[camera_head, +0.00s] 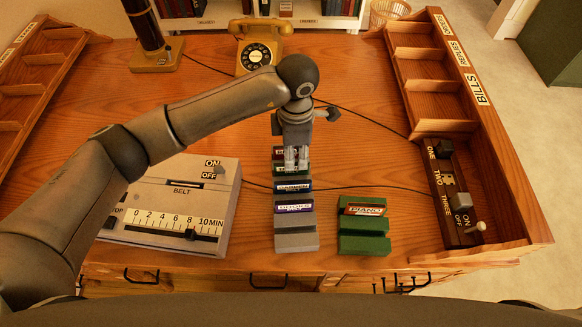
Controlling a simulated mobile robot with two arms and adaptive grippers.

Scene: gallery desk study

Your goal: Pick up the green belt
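My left gripper (296,160) points down over the far part of a grey stepped rack (296,233) in the middle of the desk. Several small labelled pieces sit in the rack in a row. A green piece (284,170) is second from the far end, partly hidden behind the gripper's fingertips. A dark red piece (279,153) is beyond it, and a blue piece (293,187) and a purple piece (294,207) are nearer. The fingertips are close together at the green piece; I cannot tell whether they hold it. My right gripper is not in view.
A green stand (364,240) with a red "PIANO" piece (363,209) is right of the rack. A grey box (148,222) marked "BELT" with a slider is to the left. A telephone (258,48) stands behind. Wooden trays (440,80) line the right side.

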